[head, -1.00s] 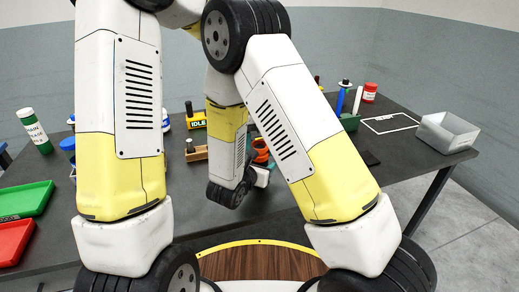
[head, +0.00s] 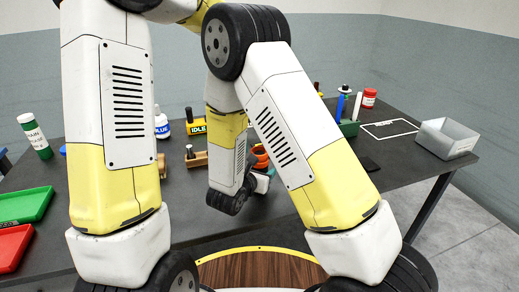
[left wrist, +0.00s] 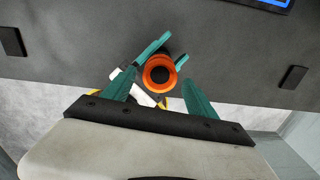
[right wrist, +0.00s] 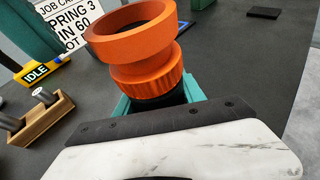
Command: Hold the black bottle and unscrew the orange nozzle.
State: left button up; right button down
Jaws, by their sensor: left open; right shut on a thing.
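The orange nozzle (right wrist: 140,55) fills the top middle of the right wrist view, flared end facing the camera. A little of the black bottle (right wrist: 178,95) shows under its ribbed collar; the rest is hidden. My right gripper (right wrist: 160,101) is shut on the bottle, its teal fingers on either side just below the collar. In the left wrist view the nozzle (left wrist: 160,73) appears end-on as an orange ring with a dark centre. My left gripper (left wrist: 158,80) is open, its teal fingers apart on either side of the nozzle. Contact cannot be told. In the head view my arms hide most of this.
On the dark table lie a green tray (head: 24,205), a red tray (head: 14,246) and a grey bin (head: 447,140). A yellow IDLE block (head: 197,127) and a wooden block (head: 196,161) stand behind my arms. The white outlined area (head: 392,129) is empty.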

aim_at(260, 151)
pick_arm(q)
notch_tip(260, 151, up, 3)
jog(key=m, duration=0.3)
jog(key=shift+f, duration=3.8)
grip_shut()
jog(key=n, duration=0.3)
jog(key=shift+o, duration=0.4)
grip_release()
